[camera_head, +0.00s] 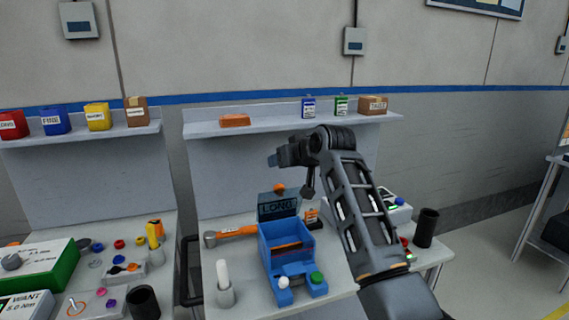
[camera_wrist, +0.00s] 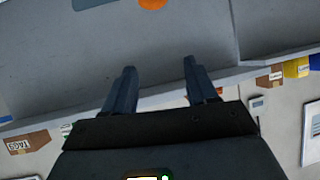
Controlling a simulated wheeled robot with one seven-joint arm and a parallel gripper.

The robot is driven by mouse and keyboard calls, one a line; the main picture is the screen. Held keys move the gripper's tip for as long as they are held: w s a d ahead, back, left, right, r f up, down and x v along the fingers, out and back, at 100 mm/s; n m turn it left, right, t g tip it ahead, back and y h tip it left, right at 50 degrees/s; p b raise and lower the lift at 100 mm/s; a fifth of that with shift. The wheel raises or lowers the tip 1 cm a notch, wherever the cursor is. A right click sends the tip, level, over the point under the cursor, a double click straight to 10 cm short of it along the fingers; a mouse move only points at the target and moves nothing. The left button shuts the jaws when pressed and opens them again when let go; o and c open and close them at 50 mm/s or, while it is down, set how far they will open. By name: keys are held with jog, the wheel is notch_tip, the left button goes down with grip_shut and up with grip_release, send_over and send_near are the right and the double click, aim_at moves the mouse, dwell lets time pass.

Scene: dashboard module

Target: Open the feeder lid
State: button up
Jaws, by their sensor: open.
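The blue feeder (camera_head: 270,260) stands on the bench in the head view, with its inside showing from above. Its lid (camera_head: 265,213), a panel marked LONG, stands raised at the back of the box. An orange knob (camera_head: 279,188) sits at the lid's top edge. My gripper (camera_head: 273,160) is above and behind the knob, apart from it. In the wrist view my gripper (camera_wrist: 159,67) is open with nothing between its fingers. An orange round thing at the wrist view's top edge looks like the knob (camera_wrist: 153,3), partly cut off.
An orange-handled hammer (camera_head: 235,232) lies left of the feeder, and a holder with a white stick (camera_head: 224,285) stands in front of it. A black cup (camera_head: 426,228) is at the right. The shelf (camera_head: 275,125) with an orange block and boxes runs behind my arm.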

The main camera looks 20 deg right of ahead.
dwell(0.3)
jog(key=b+v, duration=0.1)
jog(key=v, duration=0.7)
jog(key=shift+b, duration=0.3)
jog(key=shift+w+f, duration=0.1)
